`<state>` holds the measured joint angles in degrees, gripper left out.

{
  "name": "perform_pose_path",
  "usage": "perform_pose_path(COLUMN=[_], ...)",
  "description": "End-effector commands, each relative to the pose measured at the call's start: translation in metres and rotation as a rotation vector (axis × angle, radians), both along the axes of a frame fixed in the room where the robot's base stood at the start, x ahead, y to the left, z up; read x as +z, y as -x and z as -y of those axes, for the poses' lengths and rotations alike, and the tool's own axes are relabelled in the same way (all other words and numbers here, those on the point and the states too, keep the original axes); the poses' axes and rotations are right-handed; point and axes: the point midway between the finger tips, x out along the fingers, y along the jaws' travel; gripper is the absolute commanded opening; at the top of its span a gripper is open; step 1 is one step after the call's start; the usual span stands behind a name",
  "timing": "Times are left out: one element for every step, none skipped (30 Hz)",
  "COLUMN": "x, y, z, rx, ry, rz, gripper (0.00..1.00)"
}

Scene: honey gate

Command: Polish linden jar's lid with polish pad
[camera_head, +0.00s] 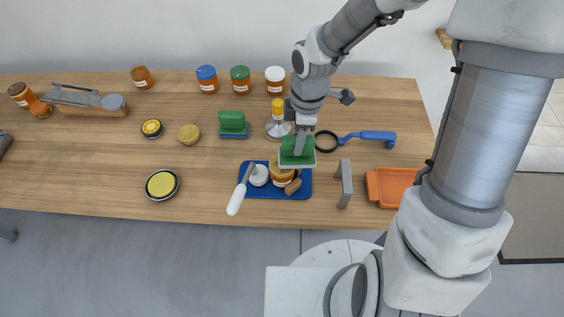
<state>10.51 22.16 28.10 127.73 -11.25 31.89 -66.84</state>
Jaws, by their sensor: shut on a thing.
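My gripper (300,141) is shut on a green-handled pad with a pale underside, which I take as the polish pad (297,155). It holds the pad over the back right of a blue tray (305,191). An amber jar (283,176) stands in the tray, just below and left of the pad in the picture. The pad's edge overlaps the jar's top; I cannot tell whether they touch. No label is readable, so I cannot confirm that this is the linden jar. Jars with blue (206,73), green (240,73) and white (275,74) lids stand at the back.
A second green-handled block (233,122) stands left of my gripper. A yellow-topped bottle (276,118) is close beside it. A white-handled tool (237,198) leans on the tray. A grey upright plate (345,184), blue-handled ring tool (370,136) and orange bin (392,186) are right. The left-front table is mostly clear.

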Motion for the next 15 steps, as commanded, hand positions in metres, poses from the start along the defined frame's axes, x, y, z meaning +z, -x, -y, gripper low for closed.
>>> perform_pose_path(x=[-0.001, -0.003, -0.006, -0.008, -0.011, -0.012, -0.013, -0.012, -0.012, -0.012, -0.012, -0.012, -0.013, -0.013, -0.013], y=[0.0, 0.0, 0.001, 0.001, 0.001, 0.0, 0.0, 0.0, 0.0, 0.0, 0.0, 0.0, 0.0, 0.0, 0.0], z=[0.0, 0.0, 0.0, 0.0, 0.0, 0.0, 0.0, 0.0, 0.0, 0.0, 0.0, 0.0, 0.0, 0.0, 0.0], rx=[0.0, 0.0, -0.001, -0.001, 0.0, 0.0, 0.0, 0.0, 0.0, 0.0, 0.0, 0.0, 0.0, 0.0, 0.0], ry=[0.0, 0.0, 0.0, 0.0, 0.0, 0.0, 0.0, 0.0, 0.0, 0.0, 0.0, 0.0, 0.0, 0.0, 0.0], rz=[-0.001, -0.001, -0.003, -0.004, -0.003, -0.002, -0.001, 0.0, 0.0, 0.0, 0.0, 0.0, 0.0, 0.0, 0.0], gripper=[0.0, 0.0, 0.0, 0.0, 0.0, 0.0, 0.0, 0.0, 0.0, 0.0, 0.0, 0.0, 0.0, 0.0, 0.0])
